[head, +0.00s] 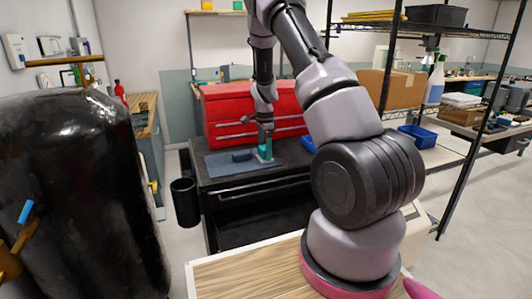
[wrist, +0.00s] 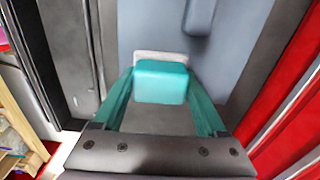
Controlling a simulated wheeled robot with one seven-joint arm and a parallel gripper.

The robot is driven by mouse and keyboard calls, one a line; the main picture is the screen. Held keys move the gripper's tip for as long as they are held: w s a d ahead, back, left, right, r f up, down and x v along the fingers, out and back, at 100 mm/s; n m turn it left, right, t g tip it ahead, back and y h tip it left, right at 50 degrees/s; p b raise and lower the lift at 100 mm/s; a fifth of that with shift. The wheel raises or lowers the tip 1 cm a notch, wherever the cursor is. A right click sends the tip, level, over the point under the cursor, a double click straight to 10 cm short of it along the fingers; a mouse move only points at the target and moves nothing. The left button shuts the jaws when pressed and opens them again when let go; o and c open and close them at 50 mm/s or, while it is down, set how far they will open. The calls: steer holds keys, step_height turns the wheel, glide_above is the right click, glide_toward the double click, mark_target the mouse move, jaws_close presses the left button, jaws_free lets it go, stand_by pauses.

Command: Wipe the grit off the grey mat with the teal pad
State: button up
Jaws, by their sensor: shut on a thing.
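The grey mat (head: 224,168) lies flat on top of a black cabinet; in the wrist view it is the blue-grey surface (wrist: 145,28) under the pad. My gripper (head: 264,150) points down at the mat's right part. Its teal fingers are shut on the teal pad (wrist: 160,82), a block with a pale base edge. The pad is low over or on the mat; contact cannot be made out. A dark block (head: 242,155) lies on the mat left of the gripper, and its end shows in the wrist view (wrist: 198,16). I cannot make out any grit.
A red tool chest (head: 225,110) stands right behind the mat. A blue bin (head: 309,143) is to the right. A large black tank (head: 75,190) fills the left.

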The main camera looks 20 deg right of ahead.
steer(key=shift+w+f, duration=0.1)
steer(key=shift+w, duration=3.85)
steer(key=shift+w+r, duration=0.25)
steer(key=shift+w, duration=0.7)
steer(key=shift+f, duration=0.1)
steer(key=shift+s+f, duration=0.3)
steer(key=shift+s, duration=0.05)
steer(key=shift+s+f, duration=0.15)
steer(key=shift+s, duration=0.6)
steer(key=shift+s+f, duration=0.15)
steer(key=shift+s, duration=0.55)
steer(key=shift+s+r, duration=0.2)
steer(key=shift+s, duration=2.35)
steer(key=shift+s+r, duration=0.2)
steer(key=shift+s, duration=2.35)
step_height(320, 180, up, 6)
steer(key=shift+w+r, duration=0.15)
steer(key=shift+w, duration=0.05)
